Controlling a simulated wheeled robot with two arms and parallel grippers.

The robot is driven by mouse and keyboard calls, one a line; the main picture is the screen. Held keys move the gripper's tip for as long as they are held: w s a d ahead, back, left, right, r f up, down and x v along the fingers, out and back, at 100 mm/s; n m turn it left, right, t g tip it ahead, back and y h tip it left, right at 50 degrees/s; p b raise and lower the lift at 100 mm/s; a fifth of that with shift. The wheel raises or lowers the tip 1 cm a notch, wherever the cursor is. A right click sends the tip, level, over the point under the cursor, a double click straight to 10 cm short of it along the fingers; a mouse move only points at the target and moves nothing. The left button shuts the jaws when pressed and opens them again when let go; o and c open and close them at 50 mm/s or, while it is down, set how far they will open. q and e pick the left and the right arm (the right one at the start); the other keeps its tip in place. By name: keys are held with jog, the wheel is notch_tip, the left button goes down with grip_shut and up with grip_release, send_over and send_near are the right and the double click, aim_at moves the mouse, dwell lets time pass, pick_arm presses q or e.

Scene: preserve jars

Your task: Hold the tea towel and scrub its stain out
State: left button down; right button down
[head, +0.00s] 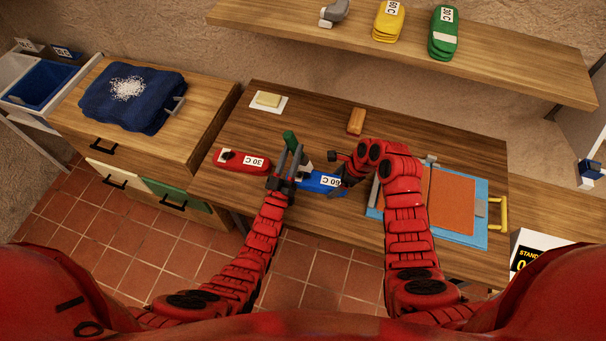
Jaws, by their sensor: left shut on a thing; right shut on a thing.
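A blue folded cloth (319,182) with a white "60 C" label lies on the wooden table, and I take it for the tea towel. My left gripper (291,152) is upright at its left end, shut on a green-topped thing (289,138), perhaps a brush. A pale part shows just right of the fingers. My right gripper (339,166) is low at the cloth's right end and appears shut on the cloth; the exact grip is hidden. No stain can be made out on the cloth.
A red "30 C" cloth (242,161) lies to the left. A yellow block on a white dish (284,104) and a brown block (356,121) are behind. An orange panel (452,200) on a blue mat lies right. A shelf (500,55) hangs above. The back-left table is mostly clear.

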aim_at(293, 140)
pick_arm(q)
jog(key=shift+r, duration=0.2)
jog(key=shift+f, duration=0.25)
dwell(0.4)
jog(key=shift+s+a+r, duration=0.1)
jog(key=shift+s+a, duration=0.15)
jog(key=shift+s, duration=0.75)
jog(key=shift+s+a+r, duration=0.1)
jog(key=shift+s+a, duration=0.15)
jog(key=shift+s, duration=0.75)
jog(key=shift+f+x, duration=0.25)
jog(key=shift+x, duration=0.95)
notch_tip(293, 140, up, 3)
jog(key=shift+f, duration=0.1)
jog(key=shift+a, duration=0.1)
